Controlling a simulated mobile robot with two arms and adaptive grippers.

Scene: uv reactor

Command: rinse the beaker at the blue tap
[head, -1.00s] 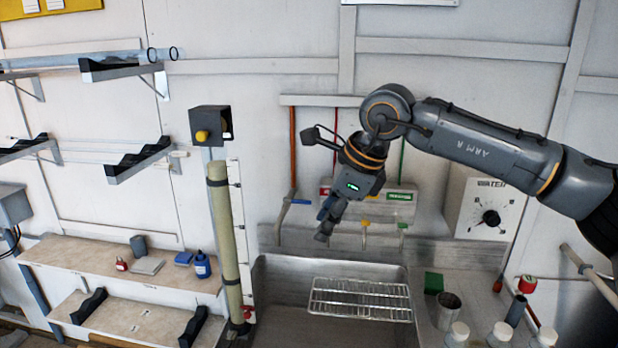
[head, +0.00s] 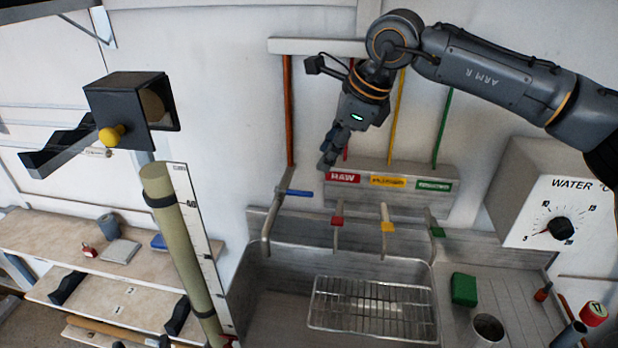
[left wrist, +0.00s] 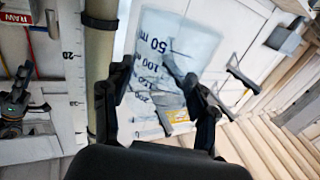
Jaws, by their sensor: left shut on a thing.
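In the left wrist view my left gripper (left wrist: 160,100) is shut on a clear glass beaker (left wrist: 178,45) with printed volume marks. The beaker looks tilted in this view. Neither it nor my left gripper shows in the head view. The blue tap (head: 298,193) is the leftmost tap over the sink (head: 262,300); its handle is blue and its spout bends down at the sink's left. My right gripper (head: 328,160) hangs above the taps, clear of them; its fingers are too small to judge.
Red (head: 337,221), yellow (head: 388,227) and green (head: 437,232) taps stand right of the blue one. A wire rack (head: 370,308) lies over the sink. A tall column (head: 180,250) with a scale stands left of it. A green block (head: 464,289) and metal cup (head: 488,330) are right.

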